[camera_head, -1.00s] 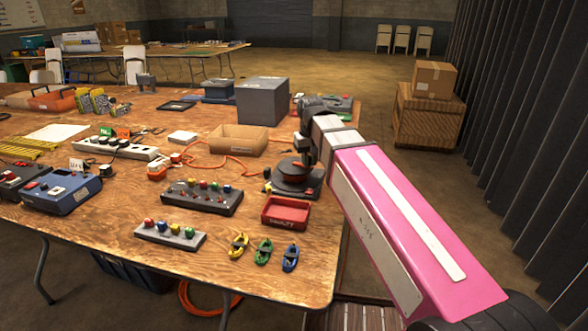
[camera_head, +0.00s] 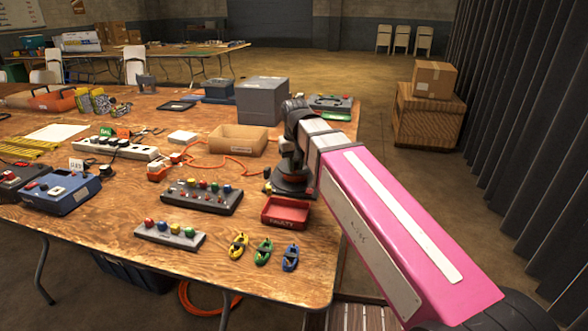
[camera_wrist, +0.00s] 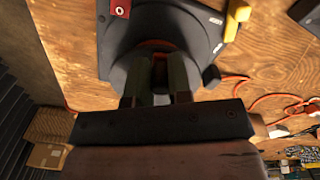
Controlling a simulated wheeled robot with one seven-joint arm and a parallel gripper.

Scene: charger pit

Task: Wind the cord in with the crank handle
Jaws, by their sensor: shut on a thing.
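The cord winder (camera_head: 292,187) is a dark round reel on a dark base near the table's right edge. It fills the top middle of the wrist view (camera_wrist: 128,38), with a dark knob (camera_wrist: 211,75) at its rim. My gripper (camera_head: 291,160) is over the winder, fingers pointing down. In the wrist view its fingers (camera_wrist: 162,72) are close together, shut on the crank handle, which they mostly hide. The orange cord (camera_head: 212,165) lies loose on the table left of the winder and also shows in the wrist view (camera_wrist: 270,97). A little orange shows on the reel.
A red tray (camera_head: 286,222) stands just in front of the winder. A cardboard tray (camera_head: 238,150) and a grey box (camera_head: 262,112) stand behind it. A switch panel (camera_head: 202,207) and several small coloured clips are to the left and front.

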